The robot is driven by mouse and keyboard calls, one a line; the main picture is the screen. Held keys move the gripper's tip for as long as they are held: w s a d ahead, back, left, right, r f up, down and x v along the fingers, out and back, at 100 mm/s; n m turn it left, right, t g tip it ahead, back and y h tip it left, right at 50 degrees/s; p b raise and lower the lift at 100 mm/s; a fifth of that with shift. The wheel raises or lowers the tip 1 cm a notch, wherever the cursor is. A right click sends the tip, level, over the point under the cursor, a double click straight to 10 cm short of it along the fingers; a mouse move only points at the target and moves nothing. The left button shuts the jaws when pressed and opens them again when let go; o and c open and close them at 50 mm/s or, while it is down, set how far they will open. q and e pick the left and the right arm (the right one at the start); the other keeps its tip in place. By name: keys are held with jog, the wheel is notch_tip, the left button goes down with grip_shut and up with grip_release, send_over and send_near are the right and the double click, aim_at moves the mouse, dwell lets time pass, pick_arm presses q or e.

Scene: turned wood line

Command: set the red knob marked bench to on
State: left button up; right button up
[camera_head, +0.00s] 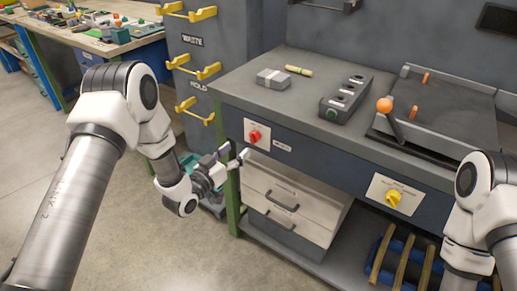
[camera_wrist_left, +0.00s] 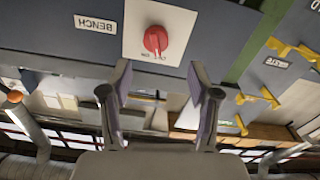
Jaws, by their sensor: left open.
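The red knob (camera_head: 254,136) sits on a white plate (camera_head: 258,129) on the bench's front panel, near its left corner. In the left wrist view the red knob (camera_wrist_left: 156,40) is on its plate, beside an upside-down label reading BENCH (camera_wrist_left: 95,23). Its grip bar stands roughly upright in that view; the small marks by it are too blurred to read surely. My left gripper (camera_head: 236,157) is open and empty, just below and left of the knob in the head view. Its spread fingers (camera_wrist_left: 160,80) point toward the plate, apart from the knob.
A yellow knob (camera_head: 393,198) is on the same panel farther right. Drawers (camera_head: 290,200) are under the bench. A grey cabinet with yellow handles (camera_head: 197,72) stands left of it. An orange-balled lever (camera_head: 385,105) is on top. My right arm is at the right edge.

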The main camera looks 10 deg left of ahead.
aim_at(251, 140)
pick_arm(q)
jog(key=x, duration=0.7)
jog(key=shift+d, duration=0.3)
jog(key=shift+f, duration=0.1)
jog(key=c, duration=1.1)
